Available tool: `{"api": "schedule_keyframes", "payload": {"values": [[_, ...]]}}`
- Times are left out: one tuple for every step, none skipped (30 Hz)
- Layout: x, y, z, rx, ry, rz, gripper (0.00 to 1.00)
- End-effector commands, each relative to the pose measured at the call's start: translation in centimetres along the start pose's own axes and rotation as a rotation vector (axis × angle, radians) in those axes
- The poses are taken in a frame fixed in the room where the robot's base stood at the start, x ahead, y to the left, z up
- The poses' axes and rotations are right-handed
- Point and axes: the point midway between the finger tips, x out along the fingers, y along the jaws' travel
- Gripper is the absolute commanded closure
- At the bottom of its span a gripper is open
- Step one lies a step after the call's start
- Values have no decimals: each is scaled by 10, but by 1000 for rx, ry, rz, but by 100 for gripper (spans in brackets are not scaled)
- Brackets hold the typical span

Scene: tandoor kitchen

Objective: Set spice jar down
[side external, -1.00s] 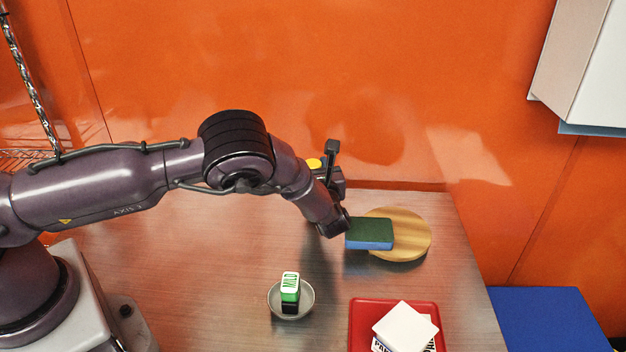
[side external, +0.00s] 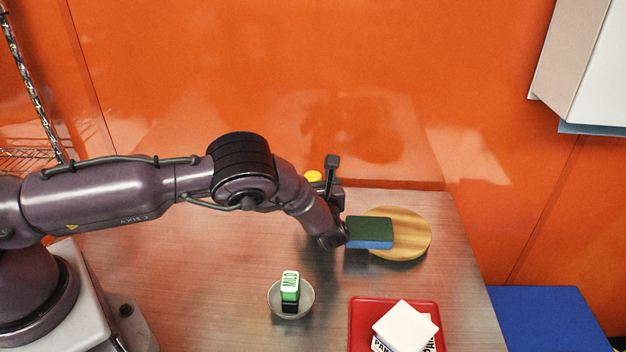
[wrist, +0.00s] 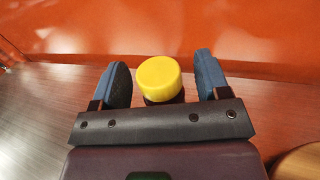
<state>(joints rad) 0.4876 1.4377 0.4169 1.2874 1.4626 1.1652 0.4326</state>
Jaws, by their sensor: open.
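The spice jar has a round yellow lid (wrist: 158,77) and a dark body that shows just below it in the wrist view. In the side view only its yellow lid (side external: 313,176) shows; the rest is behind my gripper. My gripper (wrist: 162,77) is open, with one blue finger on each side of the lid and a gap on both sides. In the side view my gripper (side external: 325,190) is low over the back of the table (side external: 220,250). The jar's base is hidden, so I cannot see its contact with the table.
In front are a grey bowl (side external: 272,305) holding a green-and-black "MILD" item (side external: 290,288) and a red tray (side external: 360,318) with a white block (side external: 405,327). The orange wall (side external: 300,80) is close behind.

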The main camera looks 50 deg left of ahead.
Motion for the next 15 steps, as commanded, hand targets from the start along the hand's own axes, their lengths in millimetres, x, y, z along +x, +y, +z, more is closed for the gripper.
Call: {"api": "schedule_keyframes", "payload": {"values": [[0, 0, 1, -1, 0, 0, 31], [0, 0, 3, -1, 0, 0, 31], [-2, 0, 4, -1, 0, -1, 31], [-5, -1, 3, 0, 1, -2, 31], [-9, -1, 3, 0, 0, -3, 31], [-16, -1, 3, 0, 1, -3, 31], [-21, -1, 3, 0, 1, -3, 31], [-27, -1, 3, 0, 1, -5, 31], [-36, -1, 3, 1, 0, -5, 31], [-42, -1, 3, 1, 1, -4, 31], [-50, -1, 3, 0, 1, -5, 31], [-59, -1, 3, 0, 1, -6, 31], [-65, -1, 3, 0, 1, -4, 31], [-72, -1, 3, 0, 1, -4, 31], [-80, -1, 3, 0, 1, -5, 31]]}}
